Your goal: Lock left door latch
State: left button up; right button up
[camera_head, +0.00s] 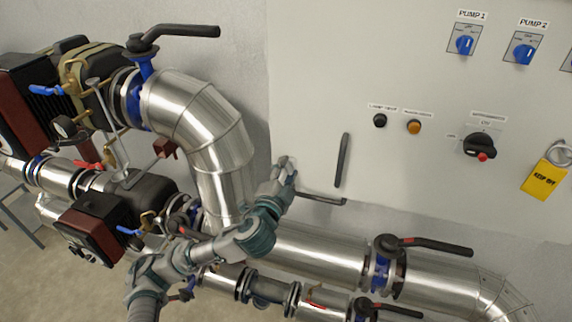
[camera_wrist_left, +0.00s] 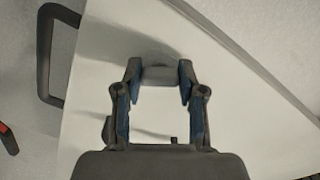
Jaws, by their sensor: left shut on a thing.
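My left gripper (camera_head: 284,172) is at the left edge of the pale cabinet door (camera_head: 390,75), to the left of its black vertical handle (camera_head: 342,160). In the left wrist view, the gripper's two fingers (camera_wrist_left: 160,74) are shut on the small grey door latch (camera_wrist_left: 160,58), which sits between the fingertips. The latch's exact angle is hard to tell. In the head view the gripper hides the latch. The black handle also shows in the left wrist view (camera_wrist_left: 45,55), beside the gripper. My right gripper is not in view.
A dark lever (camera_head: 320,199) lies just below the handle. Thick silver pipes (camera_head: 205,125) run left of and below the cabinet, with a pump (camera_head: 90,228) and valve levers (camera_head: 435,245). Switches (camera_head: 480,147) and a yellow tag (camera_head: 545,180) are on the door.

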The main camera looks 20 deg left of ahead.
pick_arm(q)
jog(key=m+p, duration=0.3)
jog(key=m, duration=0.1)
jog(key=shift+m, duration=0.4)
jog(key=shift+f+m+p, duration=0.1)
jog(key=shift+m+p, duration=0.4)
jog(key=shift+f, duration=0.15)
jog(key=o, duration=1)
jog(key=shift+o, duration=0.7)
jog(key=shift+d, duration=0.1)
jog(key=shift+s, duration=0.35)
jog(key=s, duration=0.6)
jog(key=shift+s+a, duration=0.2)
jog(key=shift+s, duration=0.1)
